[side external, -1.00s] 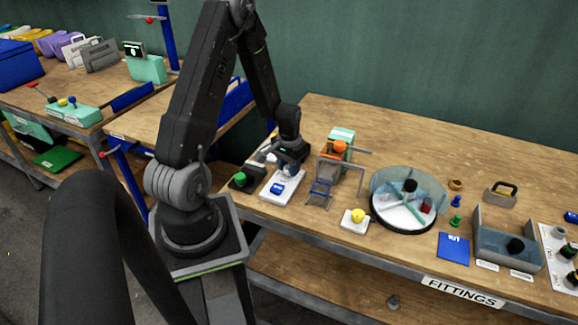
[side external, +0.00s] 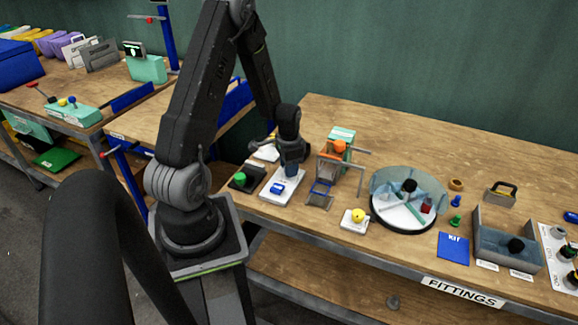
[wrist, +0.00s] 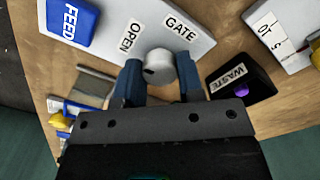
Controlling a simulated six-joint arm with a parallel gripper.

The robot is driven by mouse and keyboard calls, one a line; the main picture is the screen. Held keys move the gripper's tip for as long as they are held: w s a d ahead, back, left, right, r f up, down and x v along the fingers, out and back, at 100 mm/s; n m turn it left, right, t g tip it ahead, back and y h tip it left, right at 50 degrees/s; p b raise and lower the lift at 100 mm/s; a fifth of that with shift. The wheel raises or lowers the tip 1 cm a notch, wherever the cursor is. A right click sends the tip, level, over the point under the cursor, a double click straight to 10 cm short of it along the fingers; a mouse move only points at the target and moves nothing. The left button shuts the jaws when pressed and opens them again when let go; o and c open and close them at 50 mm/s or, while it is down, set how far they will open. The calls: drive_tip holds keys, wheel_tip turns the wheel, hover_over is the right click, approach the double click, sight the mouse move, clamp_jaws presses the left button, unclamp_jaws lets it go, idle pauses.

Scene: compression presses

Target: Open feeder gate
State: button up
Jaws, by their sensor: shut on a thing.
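The gate knob (wrist: 160,66) is a round grey-white knob with a dark mark, on a white plate (wrist: 207,43) with the labels OPEN and GATE. In the wrist view my gripper (wrist: 159,74) has one blue finger on each side of the knob and is shut on it. The blue FEED button (wrist: 70,22) is on the same plate. In the side view my gripper (side external: 291,168) points down at the back of the plate (side external: 288,195) and hides the knob. The FEED button (side external: 277,188) shows in front of it.
A black WASTE box (wrist: 240,85) with a purple part is close beside the plate. In the side view a green button (side external: 240,177) is to the left, and a metal frame (side external: 322,188) and a round clear-walled dial (side external: 402,205) are to the right.

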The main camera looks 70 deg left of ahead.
idle(0.3)
drive_tip(key=o, duration=0.9)
drive_tip(key=shift+r, duration=0.15)
wheel_tip(320, 180, up, 14)
drive_tip(key=shift+f, duration=0.2)
drive_tip(key=w+d+r+t, duration=0.1)
drive_tip(key=d+r, duration=0.6)
drive_tip(key=d, duration=0.2)
drive_tip(key=s+d+r+t, duration=0.1)
drive_tip(key=s+d+r, duration=0.1)
drive_tip(key=d, duration=0.3)
drive_tip(key=s+d+r+t, duration=0.2)
drive_tip(key=s+d+r, duration=0.1)
drive_tip(key=d, duration=0.3)
drive_tip(key=s+d+r+t, duration=0.1)
drive_tip(key=s+d+r, duration=0.2)
drive_tip(key=d, duration=0.3)
drive_tip(key=shift+s+d+t, duration=0.15)
drive_tip(key=shift+s+t, duration=0.15)
drive_tip(key=shift+s, duration=0.45)
